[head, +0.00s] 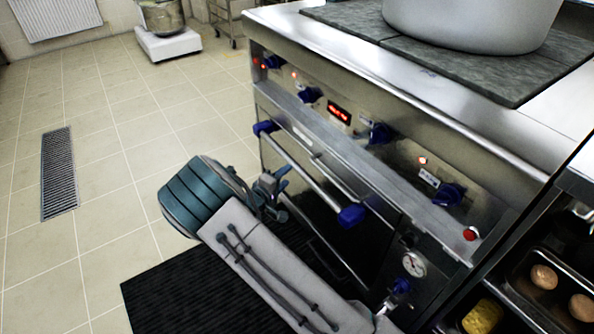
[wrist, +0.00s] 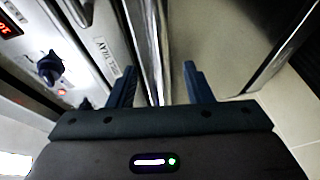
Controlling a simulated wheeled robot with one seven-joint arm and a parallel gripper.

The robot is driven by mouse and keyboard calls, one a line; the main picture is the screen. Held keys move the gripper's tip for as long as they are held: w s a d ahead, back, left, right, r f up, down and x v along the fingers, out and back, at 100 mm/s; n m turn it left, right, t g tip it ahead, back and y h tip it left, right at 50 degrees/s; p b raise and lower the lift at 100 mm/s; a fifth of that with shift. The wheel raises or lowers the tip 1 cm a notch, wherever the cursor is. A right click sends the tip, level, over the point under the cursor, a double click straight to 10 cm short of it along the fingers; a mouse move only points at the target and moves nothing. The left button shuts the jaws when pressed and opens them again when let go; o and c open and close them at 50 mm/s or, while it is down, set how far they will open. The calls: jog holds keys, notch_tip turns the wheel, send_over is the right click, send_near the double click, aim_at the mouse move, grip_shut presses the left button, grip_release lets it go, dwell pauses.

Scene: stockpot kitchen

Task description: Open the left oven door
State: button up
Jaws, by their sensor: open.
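The oven (head: 400,190) is a steel range front on the right in the head view. Its door handle (head: 312,172) is a steel bar with blue end mounts, below the control panel. The door behind it looks shut, though my arm hides much of its lower part. My gripper (head: 282,180) is in front of the door, close to the handle and a little lower in the picture. In the wrist view, my gripper (wrist: 160,78) has its fingers apart with nothing held. A bright steel strip (wrist: 155,45) runs towards the gap; I cannot tell whether it is the handle.
Blue knobs (head: 381,133) and a red display (head: 339,113) line the panel. A large pot (head: 470,22) stands on the cooktop. A dark mat (head: 195,300) lies before the oven. Tiled floor to the left is open, with a drain grate (head: 57,175). A food tray (head: 520,288) is at right.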

aim_at(297, 168)
jog(key=b+x, duration=0.1)
jog(key=x, duration=0.7)
jog(key=shift+b, duration=0.4)
jog(key=shift+s, duration=0.1)
jog(key=shift+a, duration=0.1)
grip_shut()
